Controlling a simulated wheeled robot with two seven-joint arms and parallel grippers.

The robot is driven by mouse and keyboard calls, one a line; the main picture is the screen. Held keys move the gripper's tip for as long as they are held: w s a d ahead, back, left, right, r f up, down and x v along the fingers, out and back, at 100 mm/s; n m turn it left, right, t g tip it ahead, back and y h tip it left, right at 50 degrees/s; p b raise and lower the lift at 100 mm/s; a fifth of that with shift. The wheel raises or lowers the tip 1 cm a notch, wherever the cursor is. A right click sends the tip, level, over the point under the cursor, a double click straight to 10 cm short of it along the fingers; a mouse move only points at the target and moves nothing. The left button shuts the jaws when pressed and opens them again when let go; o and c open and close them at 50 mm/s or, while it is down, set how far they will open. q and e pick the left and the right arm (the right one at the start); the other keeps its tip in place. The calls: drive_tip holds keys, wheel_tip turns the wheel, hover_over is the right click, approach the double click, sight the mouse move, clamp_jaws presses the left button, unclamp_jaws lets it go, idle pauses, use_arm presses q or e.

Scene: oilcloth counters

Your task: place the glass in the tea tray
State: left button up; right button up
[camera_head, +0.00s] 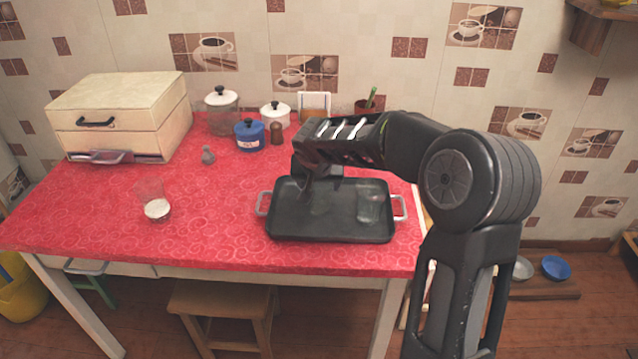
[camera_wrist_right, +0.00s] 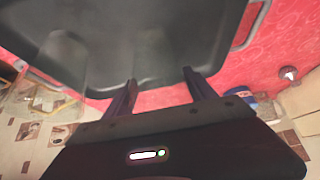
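The tea tray (camera_head: 290,226) is black with metal handles and lies on the red table. A clear glass (camera_head: 369,207) stands in its right half; it shows at the left in the wrist view (camera_wrist_right: 68,58). A second, fainter clear glass (camera_head: 318,203) is in the tray just below my right gripper (camera_head: 310,186). In the wrist view this glass (camera_wrist_right: 152,48) lies just beyond my fingertips (camera_wrist_right: 159,77), which are spread apart with a gap between them. My right gripper is open, low over the tray's back left part. My left gripper is out of view.
A clear glass with white contents (camera_head: 157,209) stands at the left. The front left tabletop is clear.

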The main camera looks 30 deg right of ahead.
drive_tip(key=o, duration=0.4)
drive_tip(key=shift+r, duration=0.1)
drive_tip(key=shift+r, duration=0.15)
drive_tip(key=v, duration=1.1)
drive_tip(key=shift+s+r, duration=0.25)
drive_tip(key=shift+r, duration=0.1)
drive_tip(key=shift+a, duration=0.15)
